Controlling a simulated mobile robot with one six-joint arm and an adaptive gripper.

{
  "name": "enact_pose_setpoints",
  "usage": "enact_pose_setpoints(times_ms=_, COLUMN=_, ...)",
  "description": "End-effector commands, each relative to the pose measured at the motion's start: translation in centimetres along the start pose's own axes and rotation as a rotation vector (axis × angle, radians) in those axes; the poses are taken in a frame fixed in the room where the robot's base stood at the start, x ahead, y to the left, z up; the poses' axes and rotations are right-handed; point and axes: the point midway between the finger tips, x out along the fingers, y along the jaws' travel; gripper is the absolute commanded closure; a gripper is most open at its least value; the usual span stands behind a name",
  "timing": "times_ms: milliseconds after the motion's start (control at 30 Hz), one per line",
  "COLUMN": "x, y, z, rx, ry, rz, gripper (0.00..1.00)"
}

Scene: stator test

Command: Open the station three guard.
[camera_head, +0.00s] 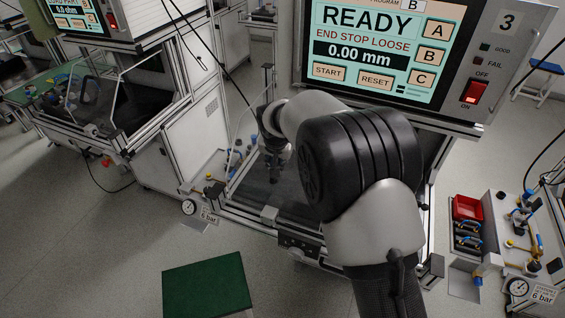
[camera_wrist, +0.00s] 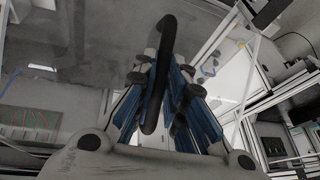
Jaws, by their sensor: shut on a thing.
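Station three is the unit with the screen (camera_head: 378,45) reading "READY", "END STOP LOOSE" and "0.00 mm", with a "3" on its panel. Below the screen, a grey see-through guard panel (camera_head: 252,188) shows in a metal frame, partly hidden by my arm. My gripper (camera_head: 273,172) is low at this panel. In the wrist view a black curved handle (camera_wrist: 166,45) runs between the blue-lined fingers of my gripper (camera_wrist: 165,95), which is shut on it. How far the guard is open I cannot tell.
A pressure gauge (camera_head: 189,207) marked 6 bar stands left of the station, another gauge (camera_head: 517,287) at the right. A red bin (camera_head: 467,208) is on the right bench.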

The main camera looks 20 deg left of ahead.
Motion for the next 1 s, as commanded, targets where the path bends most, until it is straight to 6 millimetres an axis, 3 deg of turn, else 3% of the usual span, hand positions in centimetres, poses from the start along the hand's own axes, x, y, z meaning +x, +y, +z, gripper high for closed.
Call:
enact_pose_setpoints(times_ms=367, x=0.04, y=-0.09, z=0.01, rx=0.0, ry=-0.001, rz=0.001, gripper=1.0)
enact_pose_setpoints(times_ms=400, x=0.04, y=-0.09, z=0.01, rx=0.0, ry=-0.001, rz=0.001, gripper=0.87)
enact_pose_setpoints(times_ms=700, x=0.03, y=-0.07, z=0.0, rx=0.0, ry=-0.001, rz=0.0, gripper=0.68)
enact_pose_setpoints(times_ms=1000, x=-0.06, y=-0.09, z=-0.02, rx=0.0, ry=0.0, rz=0.0, gripper=0.68)
